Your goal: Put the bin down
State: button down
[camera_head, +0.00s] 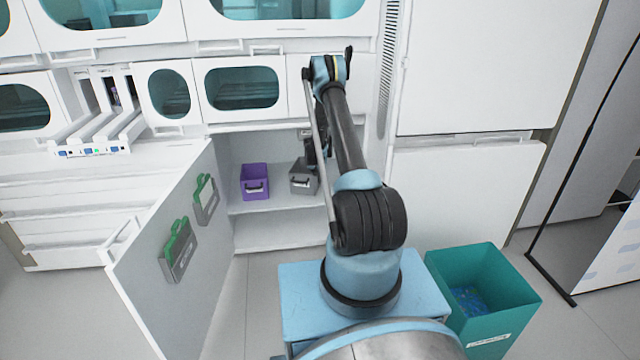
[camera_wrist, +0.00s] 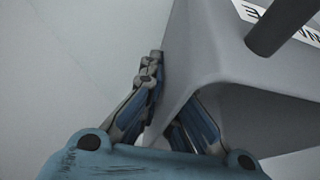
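A grey bin (camera_head: 303,181) with a dark handle and a label is in the open cabinet, at the right side of its upper compartment. I cannot tell whether its bottom touches the shelf (camera_head: 275,204). My gripper (camera_head: 308,160) is at its back right, partly hidden by my arm in the head view. In the wrist view the bin (camera_wrist: 215,60) fills the right half. My gripper (camera_wrist: 172,95) has one finger against the outside of the bin's wall and the other passing behind it, so it appears shut on the wall. That second fingertip is hidden.
A purple bin (camera_head: 254,182) stands on the shelf left of the grey bin. The cabinet door (camera_head: 165,225) is open at the left, with green-and-grey holders on it. A teal crate (camera_head: 505,305) with blue items stands at right. The lower compartment (camera_head: 280,230) looks empty.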

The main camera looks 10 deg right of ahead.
jog(key=shift+w+d, duration=0.3)
jog(key=shift+w, duration=0.25)
jog(key=shift+w+d, duration=0.3)
jog(key=shift+w, duration=0.25)
notch_tip(320, 180, down, 4)
jog(key=shift+r, duration=0.25)
jog(key=c, duration=1.8)
grip_release()
jog(key=shift+s+a+r, duration=0.1)
jog(key=shift+v, duration=3.65)
